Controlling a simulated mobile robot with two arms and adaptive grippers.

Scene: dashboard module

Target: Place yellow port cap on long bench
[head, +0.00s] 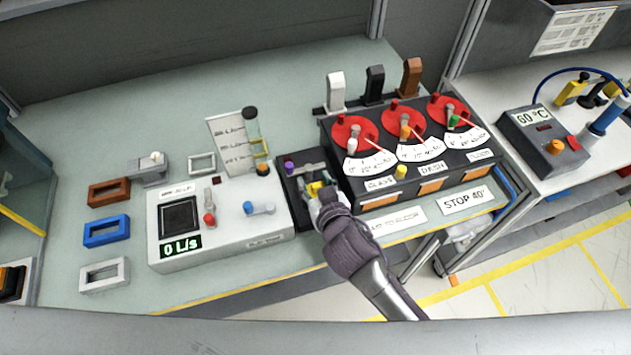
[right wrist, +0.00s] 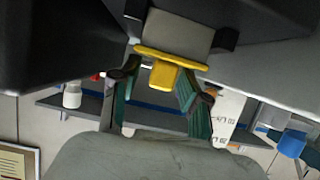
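The yellow port cap (right wrist: 165,72) has a wide flange and a small knob. In the right wrist view its flange lies against the end of a grey block, and in the head view it shows as a bit of yellow (head: 315,188) at the small black module (head: 291,200). My right gripper (head: 319,195) is at that module. In the right wrist view its fingers (right wrist: 163,92) stand apart on both sides of the knob, with gaps visible, so it looks open. The long bench (head: 290,85) is the grey-green table under the devices. My left gripper is not in view.
The flow box (head: 270,225) stands left of the module, and the black dial box (head: 440,170) stands right of it. Brown, blue (head: 106,231) and white frames lie on the bench's left. The back of the bench is clear.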

